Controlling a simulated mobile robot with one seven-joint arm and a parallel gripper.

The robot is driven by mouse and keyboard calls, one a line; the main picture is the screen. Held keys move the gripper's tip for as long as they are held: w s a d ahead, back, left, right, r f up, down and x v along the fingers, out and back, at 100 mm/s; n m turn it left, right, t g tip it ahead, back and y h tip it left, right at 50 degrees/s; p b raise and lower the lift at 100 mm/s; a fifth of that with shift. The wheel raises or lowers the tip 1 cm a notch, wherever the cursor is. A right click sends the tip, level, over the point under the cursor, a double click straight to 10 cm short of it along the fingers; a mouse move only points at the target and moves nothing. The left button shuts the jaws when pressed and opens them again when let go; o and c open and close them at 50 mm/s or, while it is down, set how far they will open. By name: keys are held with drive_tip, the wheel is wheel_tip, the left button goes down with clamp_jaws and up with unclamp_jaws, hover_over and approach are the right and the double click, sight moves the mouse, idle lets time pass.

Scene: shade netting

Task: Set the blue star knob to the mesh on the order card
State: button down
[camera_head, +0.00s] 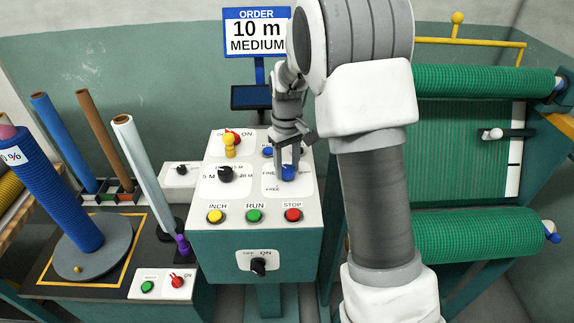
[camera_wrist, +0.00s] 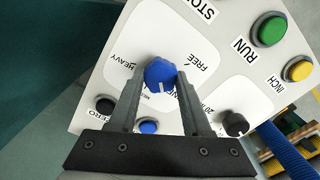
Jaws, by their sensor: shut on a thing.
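The order card (camera_head: 257,32) at the back reads "10 m MEDIUM". The blue star knob (camera_head: 288,173) is on the right of the control box's sloped top; it also shows in the wrist view (camera_wrist: 160,73). My gripper (camera_head: 287,163) reaches down from above, and its two fingers (camera_wrist: 160,80) are shut on the knob's sides. A white mark on the knob points down in the wrist view, toward my gripper's palm. HEAVY reads left of the knob and FREE to its upper right. The labels between the fingers are partly hidden and too small to read surely.
The control box (camera_head: 205,245) also bears a black knob (camera_head: 225,174), a yellow handle (camera_head: 229,146), and INCH (camera_head: 215,216), RUN (camera_head: 254,215) and STOP (camera_head: 292,215) buttons. A blue button (camera_wrist: 147,127) lies close under my gripper. Green netting rolls (camera_head: 480,82) stand at right.

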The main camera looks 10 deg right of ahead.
sight(287, 169)
drive_tip(key=m, duration=0.4)
drive_tip(key=shift+m, duration=0.3)
drive_tip(key=m, duration=0.4)
drive_tip(key=shift+p, duration=0.35)
drive_tip(key=shift+c, duration=1.8)
unclamp_jaws()
wheel_tip(287, 169, up, 18)
drive_tip(key=shift+f, duration=0.25)
